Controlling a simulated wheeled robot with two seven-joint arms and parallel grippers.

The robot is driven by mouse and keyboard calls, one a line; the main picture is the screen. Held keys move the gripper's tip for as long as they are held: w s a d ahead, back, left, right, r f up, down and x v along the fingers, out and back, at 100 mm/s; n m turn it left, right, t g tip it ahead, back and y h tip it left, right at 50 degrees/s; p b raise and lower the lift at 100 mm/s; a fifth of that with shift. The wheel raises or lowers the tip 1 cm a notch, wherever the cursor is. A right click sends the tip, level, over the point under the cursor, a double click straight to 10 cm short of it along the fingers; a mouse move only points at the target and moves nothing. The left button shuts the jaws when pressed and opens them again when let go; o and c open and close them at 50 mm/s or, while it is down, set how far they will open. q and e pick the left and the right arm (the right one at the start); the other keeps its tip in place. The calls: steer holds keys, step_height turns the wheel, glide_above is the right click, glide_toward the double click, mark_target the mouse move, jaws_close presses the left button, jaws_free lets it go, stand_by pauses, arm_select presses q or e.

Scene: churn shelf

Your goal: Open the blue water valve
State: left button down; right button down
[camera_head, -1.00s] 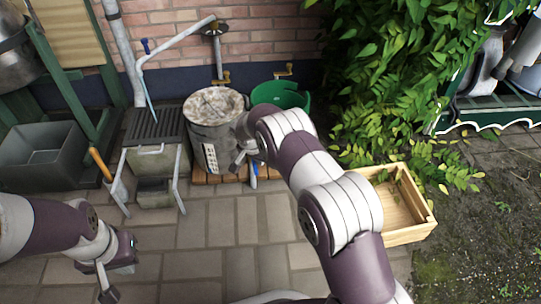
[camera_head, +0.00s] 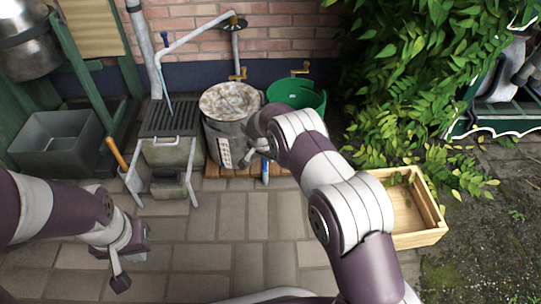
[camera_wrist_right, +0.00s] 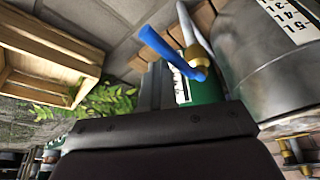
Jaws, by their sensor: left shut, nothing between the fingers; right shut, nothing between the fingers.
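A blue valve lever (camera_wrist_right: 168,50) on a brass fitting (camera_wrist_right: 200,62) shows in the right wrist view, just beyond my right gripper's dark front. The head view shows blue (camera_head: 265,172) low beside the metal churn (camera_head: 226,102), partly hidden by my right arm. Another blue handle (camera_head: 163,39) is on the bent pipe at upper left. My right gripper (camera_head: 247,160) is shut and empty, in front of the churn and close to the lever; contact cannot be told. My left gripper (camera_head: 136,248) is shut and empty over the paving at lower left.
A green tub (camera_head: 306,97) stands behind my right arm, below a brass tap (camera_head: 300,68). A wooden crate (camera_head: 432,235) is to the right. A grey sink (camera_head: 52,157) and a grated stand (camera_head: 165,155) are at left. Paving in the middle foreground is mostly clear.

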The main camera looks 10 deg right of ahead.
steer(key=shift+a, duration=0.35)
